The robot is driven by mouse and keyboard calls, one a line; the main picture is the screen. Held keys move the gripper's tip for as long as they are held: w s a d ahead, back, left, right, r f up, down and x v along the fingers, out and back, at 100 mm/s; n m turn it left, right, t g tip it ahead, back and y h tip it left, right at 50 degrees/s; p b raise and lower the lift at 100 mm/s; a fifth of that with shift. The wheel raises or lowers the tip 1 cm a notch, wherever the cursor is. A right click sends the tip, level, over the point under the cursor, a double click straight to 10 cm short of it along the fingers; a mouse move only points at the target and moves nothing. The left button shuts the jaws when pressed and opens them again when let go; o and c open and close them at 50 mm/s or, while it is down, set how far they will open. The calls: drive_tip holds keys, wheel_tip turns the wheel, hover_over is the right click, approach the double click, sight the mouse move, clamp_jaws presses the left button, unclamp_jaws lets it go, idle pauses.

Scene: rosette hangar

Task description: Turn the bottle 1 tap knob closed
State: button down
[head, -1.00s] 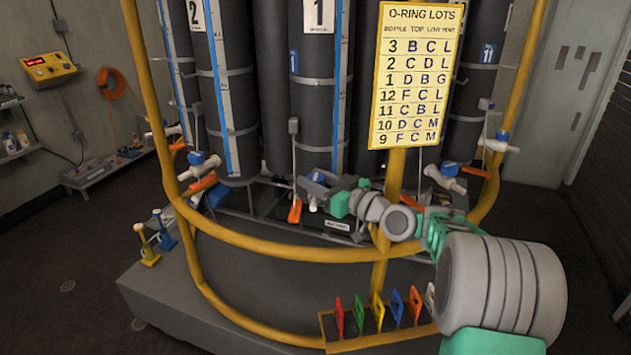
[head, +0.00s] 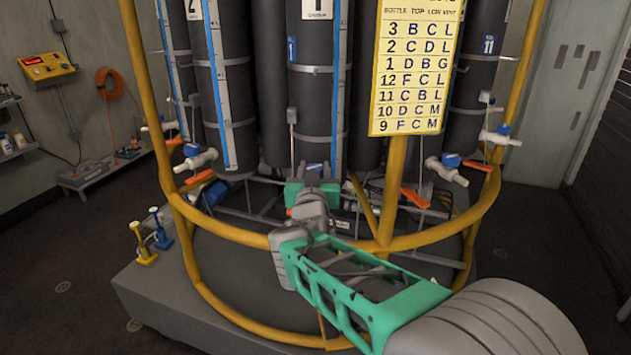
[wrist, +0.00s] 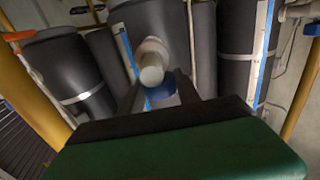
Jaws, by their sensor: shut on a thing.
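Bottle 1 (head: 318,95) is the black cylinder at the middle of the head view, with a "1" label at its top. Its tap is low on its front and mostly hidden by my gripper (head: 312,178) in the head view. In the wrist view, the white tap body (wrist: 152,72) points toward the camera, with the blue knob (wrist: 158,92) just below it. My gripper (wrist: 160,92) has its dark fingers on either side of the blue knob and is shut on it. How far the knob is turned cannot be told.
A yellow rail (head: 235,237) curves in front of the bottles, and my arm passes over it. A yellow lot sign (head: 415,70) stands right of bottle 1. Neighbouring taps with blue knobs stand left (head: 192,150) and right (head: 451,160).

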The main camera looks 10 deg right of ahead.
drive_tip(key=m+g+h+b, duration=0.1)
drive_tip(key=m+h+b, duration=0.1)
drive_tip(key=f+m+g+h+b, duration=0.1)
drive_tip(key=h+b, duration=0.2)
drive_tip(key=shift+w+a+m, duration=0.1)
drive_tip(key=shift+a+m, duration=0.05)
drive_tip(key=shift+m, duration=0.25)
drive_tip(key=m+g+h+b, duration=0.2)
drive_tip(key=h+b, duration=0.1)
drive_tip(key=b, duration=0.1)
drive_tip(key=shift+f, duration=0.1)
drive_tip(key=b, duration=0.1)
drive_tip(key=m+g+h+b, duration=0.1)
drive_tip(key=b, duration=0.1)
drive_tip(key=shift+d+r+g+h, duration=0.2)
drive_tip(key=shift+r+g+h, duration=0.05)
drive_tip(key=shift+g+h, duration=0.05)
drive_tip(key=shift+r+m, duration=0.1)
drive_tip(key=shift+m, duration=0.2)
drive_tip(key=shift+d+r+b, duration=0.1)
drive_tip(key=shift+r+b, duration=0.05)
drive_tip(key=shift+b, duration=0.15)
drive_tip(key=c, duration=1.1)
unclamp_jaws()
drive_tip(key=shift+d, duration=0.25)
drive_tip(key=shift+o, duration=1.2)
drive_tip(key=shift+a, duration=0.25)
